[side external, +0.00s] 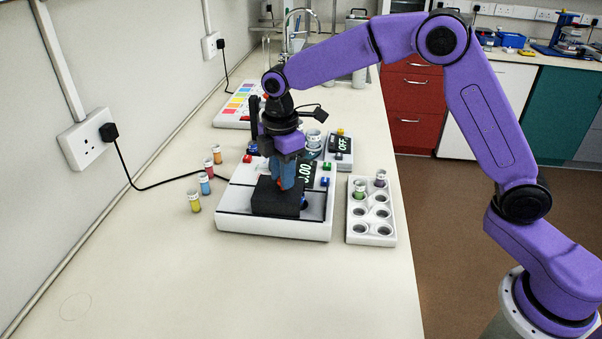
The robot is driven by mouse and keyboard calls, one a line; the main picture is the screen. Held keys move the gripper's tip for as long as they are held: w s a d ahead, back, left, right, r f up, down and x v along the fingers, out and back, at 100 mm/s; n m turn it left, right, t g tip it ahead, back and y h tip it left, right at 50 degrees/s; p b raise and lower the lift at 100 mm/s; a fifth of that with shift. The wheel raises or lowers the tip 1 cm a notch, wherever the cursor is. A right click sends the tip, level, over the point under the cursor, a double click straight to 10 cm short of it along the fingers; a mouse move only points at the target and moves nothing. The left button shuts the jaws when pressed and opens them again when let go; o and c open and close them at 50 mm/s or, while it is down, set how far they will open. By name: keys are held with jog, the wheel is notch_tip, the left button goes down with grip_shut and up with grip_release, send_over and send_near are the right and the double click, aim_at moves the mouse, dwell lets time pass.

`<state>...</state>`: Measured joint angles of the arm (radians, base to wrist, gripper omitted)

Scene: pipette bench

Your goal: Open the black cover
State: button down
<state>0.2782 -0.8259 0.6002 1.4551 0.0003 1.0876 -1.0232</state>
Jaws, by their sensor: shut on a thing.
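The black cover (275,203) is a dark block on the front part of a white device (274,229) with a lit display. My gripper (286,185) points down at the cover from above, its blue fingers against the cover's upper part. The fingers are shut on the cover, though the exact contact is partly hidden by the fingers and the gripper body. A grey recessed strip of the device shows beside the cover. Whether the cover has shifted from its seat cannot be told from this view.
A white tube rack (371,232) with two tubes stands close right of the device. A smaller device (340,150) reading OFF is behind. A black cable crosses the left side. The front bench is clear.

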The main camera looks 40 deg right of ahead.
jog(key=w+a, duration=0.4)
jog(key=shift+w+a, duration=0.25)
jog(key=shift+w, duration=0.05)
jog(key=c, duration=0.9)
grip_release()
jog(key=shift+r, duration=0.1)
notch_tip(320, 180, up, 17)
jog(key=shift+r, duration=0.15)
jog(key=shift+s, duration=0.2)
